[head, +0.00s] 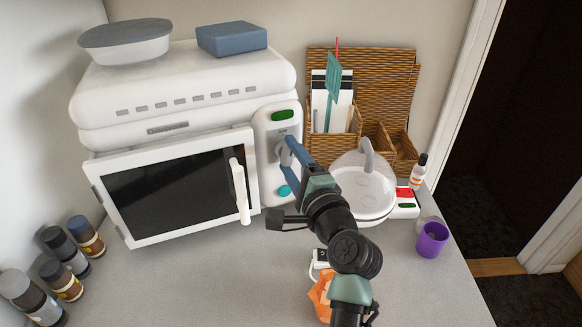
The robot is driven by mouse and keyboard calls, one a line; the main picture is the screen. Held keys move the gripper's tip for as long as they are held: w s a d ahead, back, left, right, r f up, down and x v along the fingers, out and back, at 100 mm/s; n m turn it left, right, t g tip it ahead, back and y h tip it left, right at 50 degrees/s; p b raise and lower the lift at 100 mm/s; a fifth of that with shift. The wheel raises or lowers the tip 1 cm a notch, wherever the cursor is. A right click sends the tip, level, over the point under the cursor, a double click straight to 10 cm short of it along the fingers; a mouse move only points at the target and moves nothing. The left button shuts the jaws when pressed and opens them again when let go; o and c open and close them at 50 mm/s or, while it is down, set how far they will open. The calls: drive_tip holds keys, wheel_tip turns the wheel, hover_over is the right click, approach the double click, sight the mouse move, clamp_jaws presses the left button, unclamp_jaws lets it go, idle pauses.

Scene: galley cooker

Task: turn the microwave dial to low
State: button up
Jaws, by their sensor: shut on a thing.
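The white microwave (115,165) stands on the counter at the left of the head view. Its dark-windowed door (165,190) appears closed, with a white upright handle (240,190) at its right. The control panel (268,130) has a green oval (283,114) near the top and a teal button (284,190) near the bottom. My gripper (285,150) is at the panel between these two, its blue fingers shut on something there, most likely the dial. The fingers hide the dial, so I cannot tell its setting.
A blue box (232,38) and a lidded bowl (126,42) sit on top. Right of my arm are a clear dome (358,190), a wicker organizer (385,80) and a purple cup (432,240). Several jars (65,250) stand front left.

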drive_tip(key=shift+f+n+b, duration=0.1)
drive_tip(key=shift+n+b, duration=0.6)
drive_tip(key=shift+n, duration=0.4)
drive_tip(key=o, duration=1.4)
drive_tip(key=shift+c, duration=0.2)
drive_tip(key=b+v, duration=0.1)
drive_tip(key=v, duration=1.2)
